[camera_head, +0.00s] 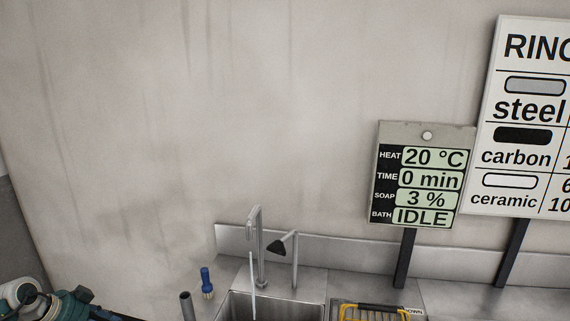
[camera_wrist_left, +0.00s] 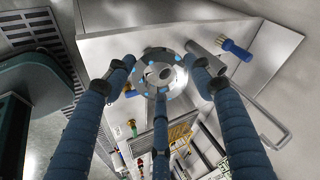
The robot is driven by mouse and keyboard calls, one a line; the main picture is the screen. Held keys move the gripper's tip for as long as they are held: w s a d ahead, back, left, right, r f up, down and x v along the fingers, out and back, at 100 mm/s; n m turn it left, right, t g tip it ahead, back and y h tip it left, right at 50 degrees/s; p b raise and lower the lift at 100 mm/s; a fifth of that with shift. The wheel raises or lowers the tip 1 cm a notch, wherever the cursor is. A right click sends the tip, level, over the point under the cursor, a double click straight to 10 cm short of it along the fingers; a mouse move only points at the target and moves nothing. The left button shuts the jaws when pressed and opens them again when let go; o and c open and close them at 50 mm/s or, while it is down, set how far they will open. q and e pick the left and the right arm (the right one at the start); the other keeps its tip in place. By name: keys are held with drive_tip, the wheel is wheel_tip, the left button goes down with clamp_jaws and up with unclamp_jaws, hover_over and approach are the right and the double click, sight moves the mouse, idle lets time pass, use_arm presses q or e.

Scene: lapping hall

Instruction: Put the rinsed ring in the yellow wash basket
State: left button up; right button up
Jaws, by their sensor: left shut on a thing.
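In the left wrist view my left gripper (camera_wrist_left: 158,68), with blue ribbed fingers, is shut on a grey metal ring (camera_wrist_left: 145,82) with blue spots. The fingertips sit around the ring, partly hiding its rim. The yellow wash basket (camera_head: 372,307) shows at the bottom edge of the head view, right of the sink, with its lower part cut off. Yellow bars of it also show beyond the fingers in the left wrist view (camera_wrist_left: 181,131). The ring and my left fingers are outside the head view. My right gripper is in neither view.
The steel sink (camera_head: 270,305) has a tall tap (camera_head: 256,245) with a thin stream below it. A blue brush (camera_head: 206,282) stands to its left, beside a grey tube (camera_head: 187,305). A display panel (camera_head: 418,180) reading IDLE and a ring chart (camera_head: 522,120) stand at the right.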

use_arm(q)
drive_tip(key=s+d+r+m+g+y, duration=0.25)
drive_tip(key=d+r+m+g, duration=0.55)
drive_tip(key=m, duration=0.7)
drive_tip(key=s+d+r+m+g+y, duration=0.25)
drive_tip(key=d+r+m, duration=0.25)
drive_tip(key=d+m, duration=0.75)
drive_tip(key=s+a+r+m+t+y, duration=0.1)
drive_tip(key=s+r+m+t, duration=0.15)
drive_tip(key=s+m, duration=0.45)
drive_tip(key=s+a+r+m+t+y, duration=0.15)
drive_tip(key=m+t, duration=0.25)
drive_tip(key=m, duration=0.7)
drive_tip(key=s+a+r+m+t+y, duration=0.1)
drive_tip(key=s+r+m+t, duration=0.15)
drive_tip(key=s+m, duration=0.45)
drive_tip(key=w+d+m+t+h, duration=0.1)
drive_tip(key=w+d+m, duration=0.1)
drive_tip(key=d+m, duration=0.5)
wheel_tip(320, 180, down, 9)
drive_tip(key=d+n+b, duration=0.1)
drive_tip(key=n+b, duration=0.1)
drive_tip(key=b, duration=0.7)
drive_tip(key=shift+s+d+f, duration=0.15)
drive_tip(key=shift+d, duration=0.2)
